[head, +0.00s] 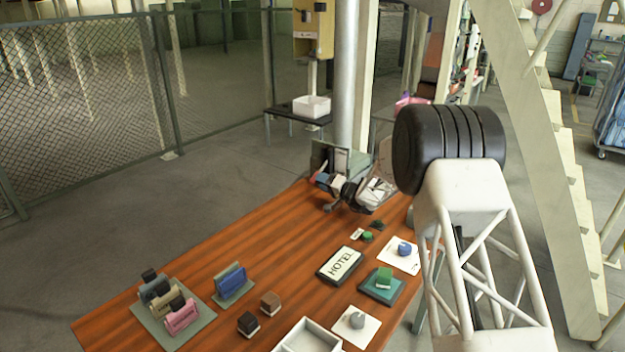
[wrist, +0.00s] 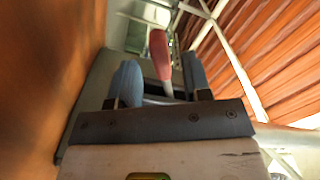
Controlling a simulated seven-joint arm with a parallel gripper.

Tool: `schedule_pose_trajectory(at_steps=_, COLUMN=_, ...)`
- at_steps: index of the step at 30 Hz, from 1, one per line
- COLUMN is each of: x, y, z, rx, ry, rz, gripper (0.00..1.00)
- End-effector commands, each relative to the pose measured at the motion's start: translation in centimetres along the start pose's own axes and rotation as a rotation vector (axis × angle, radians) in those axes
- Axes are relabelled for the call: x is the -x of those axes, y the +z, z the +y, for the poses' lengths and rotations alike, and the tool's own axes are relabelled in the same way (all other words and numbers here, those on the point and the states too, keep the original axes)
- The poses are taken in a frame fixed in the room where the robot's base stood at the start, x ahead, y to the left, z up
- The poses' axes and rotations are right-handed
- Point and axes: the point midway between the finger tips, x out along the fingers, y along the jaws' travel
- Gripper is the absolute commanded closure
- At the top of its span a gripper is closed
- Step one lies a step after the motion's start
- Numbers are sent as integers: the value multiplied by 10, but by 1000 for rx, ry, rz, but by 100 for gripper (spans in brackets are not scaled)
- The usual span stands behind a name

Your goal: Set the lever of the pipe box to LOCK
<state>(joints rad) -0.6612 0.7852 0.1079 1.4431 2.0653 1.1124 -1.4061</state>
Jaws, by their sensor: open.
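The pipe box (head: 352,160) is a grey-green box at the silver pipe, beyond the far end of the table. In the wrist view its grey-green surface (wrist: 92,92) lies behind the fingers. A lever with a red grip (wrist: 160,52) and a pale shaft stands between my gripper's fingers (wrist: 161,80), blue finger to its left and dark finger to its right. My gripper is open, and I cannot tell whether either finger touches the lever. In the head view my gripper (head: 328,184) is in front of the box and hides part of it. No LOCK marking is readable.
A yellow box (head: 313,30) hangs on a post behind. A slanted pale beam stands right.

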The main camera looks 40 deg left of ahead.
Motion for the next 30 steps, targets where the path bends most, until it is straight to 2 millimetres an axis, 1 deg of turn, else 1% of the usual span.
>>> schedule_pose_trajectory(at_steps=1, x=-7, y=1, z=0, rx=0, ry=-1, rz=-1, gripper=55)
schedule_pose_trajectory(at_steps=6, x=-26, y=1, z=0, rx=1, ry=0, rz=-1, gripper=55)
schedule_pose_trajectory(at_steps=12, x=-43, y=1, z=0, rx=0, ry=0, rz=-1, gripper=55)
schedule_pose_trajectory(at_steps=18, x=-51, y=0, z=0, rx=0, ry=0, rz=0, gripper=55)
schedule_pose_trajectory(at_steps=27, x=-52, y=0, z=0, rx=0, ry=0, rz=0, gripper=55)
schedule_pose_trajectory(at_steps=29, x=-52, y=0, z=0, rx=0, ry=0, rz=0, gripper=63)
schedule_pose_trajectory(at_steps=30, x=-52, y=0, z=0, rx=0, ry=0, rz=0, gripper=69)
